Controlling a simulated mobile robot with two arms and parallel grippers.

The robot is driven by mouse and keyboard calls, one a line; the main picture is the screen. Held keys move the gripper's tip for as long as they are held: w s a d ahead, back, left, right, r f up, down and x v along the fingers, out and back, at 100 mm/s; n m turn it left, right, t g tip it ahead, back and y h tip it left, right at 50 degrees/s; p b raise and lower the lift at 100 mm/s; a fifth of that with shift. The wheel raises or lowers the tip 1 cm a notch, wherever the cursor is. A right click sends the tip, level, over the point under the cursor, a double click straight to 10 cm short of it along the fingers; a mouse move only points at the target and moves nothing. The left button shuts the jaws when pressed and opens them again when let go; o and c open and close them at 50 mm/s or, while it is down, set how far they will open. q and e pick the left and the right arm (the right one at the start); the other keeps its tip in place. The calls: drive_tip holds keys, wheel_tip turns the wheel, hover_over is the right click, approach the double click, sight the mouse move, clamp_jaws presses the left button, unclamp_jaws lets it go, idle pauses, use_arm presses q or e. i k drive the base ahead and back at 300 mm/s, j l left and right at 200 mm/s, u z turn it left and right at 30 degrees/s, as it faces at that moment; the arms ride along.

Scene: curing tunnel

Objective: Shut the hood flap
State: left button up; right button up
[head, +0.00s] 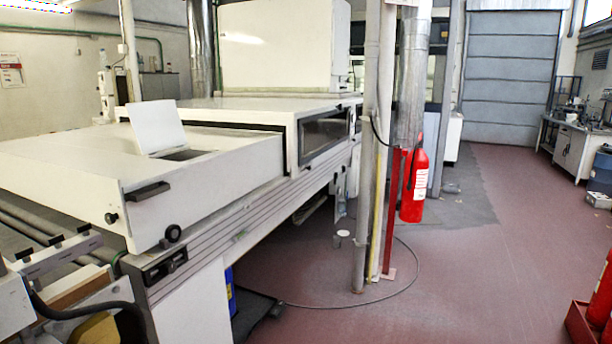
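The hood flap (157,126) is a small white panel standing up and tilted on the top of the long white machine hood (65,160). A dark opening (184,155) shows in the hood top beside its lower edge, so the flap is open. A black handle (148,191) and round black knobs (172,233) are on the hood's near end. Neither of my grippers is in view, and nothing is seen touching the flap.
Pipes and a column (376,150) stand right of the machine, with a red fire extinguisher (414,185). A cable (400,290) loops on the floor. More red equipment (590,320) stands at the lower right. The reddish floor (480,270) between is mostly clear.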

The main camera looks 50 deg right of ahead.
sight(157, 125)
drive_tip(key=z, duration=1.1)
drive_tip(key=i+j, duration=0.1)
drive_tip(key=i, duration=0.6)
drive_tip(key=u, duration=0.05)
